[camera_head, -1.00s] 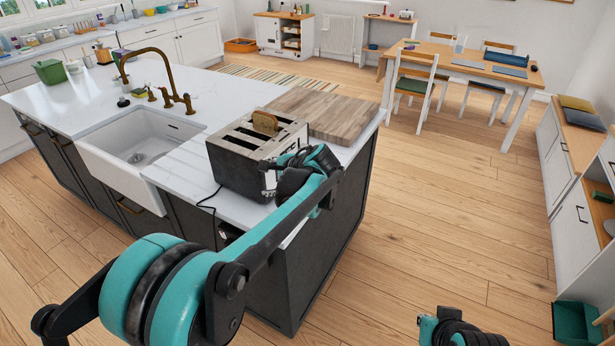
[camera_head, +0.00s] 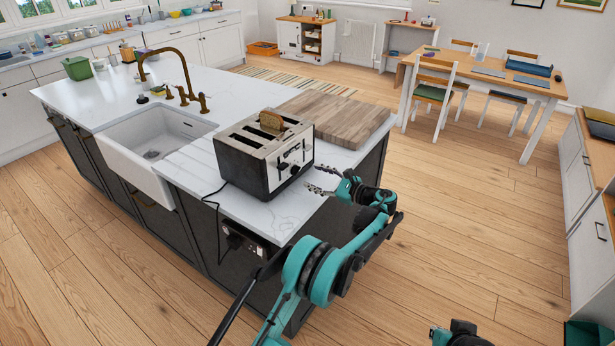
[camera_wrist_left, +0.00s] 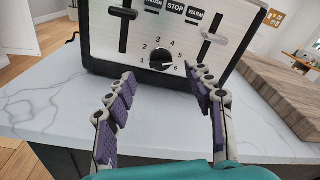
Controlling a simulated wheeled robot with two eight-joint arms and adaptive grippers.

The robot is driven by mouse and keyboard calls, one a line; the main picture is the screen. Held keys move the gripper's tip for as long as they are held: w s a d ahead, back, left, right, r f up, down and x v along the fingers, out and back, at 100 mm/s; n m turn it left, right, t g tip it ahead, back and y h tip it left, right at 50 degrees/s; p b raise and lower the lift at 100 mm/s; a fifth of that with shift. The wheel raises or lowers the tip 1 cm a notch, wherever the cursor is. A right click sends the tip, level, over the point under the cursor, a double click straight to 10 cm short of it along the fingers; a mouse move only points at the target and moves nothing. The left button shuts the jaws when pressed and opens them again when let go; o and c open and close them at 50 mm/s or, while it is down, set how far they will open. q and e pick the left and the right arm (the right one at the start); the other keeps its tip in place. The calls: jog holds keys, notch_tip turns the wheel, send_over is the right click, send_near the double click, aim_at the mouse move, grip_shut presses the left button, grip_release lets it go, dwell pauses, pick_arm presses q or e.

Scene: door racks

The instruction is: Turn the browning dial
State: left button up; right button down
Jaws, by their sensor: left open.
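The silver and black toaster (camera_head: 262,152) stands on the white island top, a slice of bread (camera_head: 271,120) showing in one slot. Its round black browning dial (camera_wrist_left: 161,58) sits low on the front panel between two lever slots, ringed by numbers 1 to 6. A pale mark on the dial seems to point right, near the 6. My left gripper (camera_head: 314,179) is open and empty, just off the toaster's front. In the left wrist view its purple-padded fingers (camera_wrist_left: 160,74) spread either side of the dial, short of it and not touching. My right gripper is out of view.
A wooden board (camera_head: 335,118) lies behind the toaster. The sink (camera_head: 155,135) and brass tap (camera_head: 180,75) are to the left. A black cord runs from the toaster to a socket (camera_head: 245,243) on the island's end. Clear countertop (camera_head: 245,215) lies before the toaster.

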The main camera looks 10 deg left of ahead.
aim_at(296, 172)
pick_arm(q)
jog(key=shift+w+d+f+m+y, duration=0.15)
jog(key=shift+d+f+y, duration=0.15)
jog(key=shift+f, duration=0.15)
jog(key=shift+s+d+f+m+y, duration=0.15)
jog(key=shift+d+f+y, duration=0.1)
jog(key=shift+f, duration=0.2)
jog(key=shift+w+a+f, duration=0.1)
jog(key=shift+w, duration=0.1)
jog(key=b+x, duration=0.1)
jog(key=x, duration=0.5)
jog(key=shift+b, duration=0.4)
jog(key=shift+w+a, duration=0.25)
jog(key=shift+a, duration=0.35)
jog(key=c, duration=1.2)
